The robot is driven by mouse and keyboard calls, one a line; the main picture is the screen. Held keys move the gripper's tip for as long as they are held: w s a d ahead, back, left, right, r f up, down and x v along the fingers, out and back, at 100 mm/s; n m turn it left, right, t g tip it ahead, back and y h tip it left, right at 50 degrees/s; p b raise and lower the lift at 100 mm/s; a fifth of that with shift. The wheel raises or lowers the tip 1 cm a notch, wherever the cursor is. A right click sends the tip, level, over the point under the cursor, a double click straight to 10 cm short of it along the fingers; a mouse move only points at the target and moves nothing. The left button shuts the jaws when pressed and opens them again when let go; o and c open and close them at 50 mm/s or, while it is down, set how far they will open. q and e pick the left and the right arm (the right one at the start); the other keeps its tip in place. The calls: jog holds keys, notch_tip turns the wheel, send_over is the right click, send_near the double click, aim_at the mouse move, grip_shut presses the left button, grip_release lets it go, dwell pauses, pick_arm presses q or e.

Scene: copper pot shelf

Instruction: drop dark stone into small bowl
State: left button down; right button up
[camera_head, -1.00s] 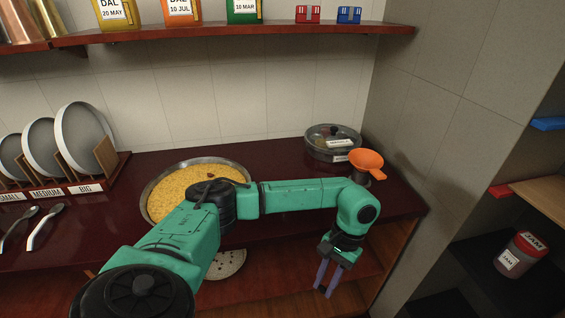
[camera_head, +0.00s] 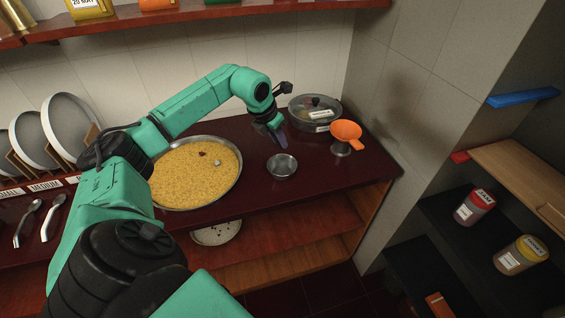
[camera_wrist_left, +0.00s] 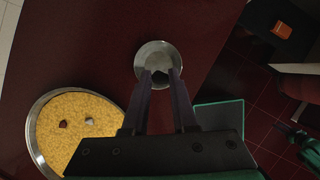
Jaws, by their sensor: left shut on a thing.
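The small bowl (camera_head: 282,168) is a metal bowl on the dark red counter, right of the big pan. It also shows in the left wrist view (camera_wrist_left: 144,57). My left gripper (camera_head: 279,138) is above and just behind the bowl in the head view. In the left wrist view its fingertips (camera_wrist_left: 160,76) overlap the bowl. They are shut on a small dark thing (camera_wrist_left: 160,79), seemingly the dark stone, mostly hidden between them. The fingers look above the bowl, not in it. My right gripper cannot be made out.
A big pan of yellow lentils (camera_head: 190,180) holds a dark red bit (camera_head: 203,154) and a pale bit (camera_head: 217,162). An orange funnel (camera_head: 346,131) and a lidded glass pot (camera_head: 314,112) stand behind the bowl. A perforated dish (camera_head: 216,234) is on the shelf below.

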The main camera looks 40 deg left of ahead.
pick_arm(q)
jog(key=f+b, duration=0.1)
jog(key=a+f+n+b, duration=0.1)
jog(key=f+b, duration=0.1)
jog(key=f+n+b, duration=0.1)
jog(key=b, duration=0.1)
jog(key=shift+w+a+f+y, duration=0.15)
jog(key=shift+a+f+y, duration=0.15)
jog(key=shift+y, duration=0.1)
jog(key=c, duration=0.6)
grip_release()
jog(key=b+v, duration=0.1)
jog(key=v, duration=1.3)
jog(key=shift+r, duration=0.35)
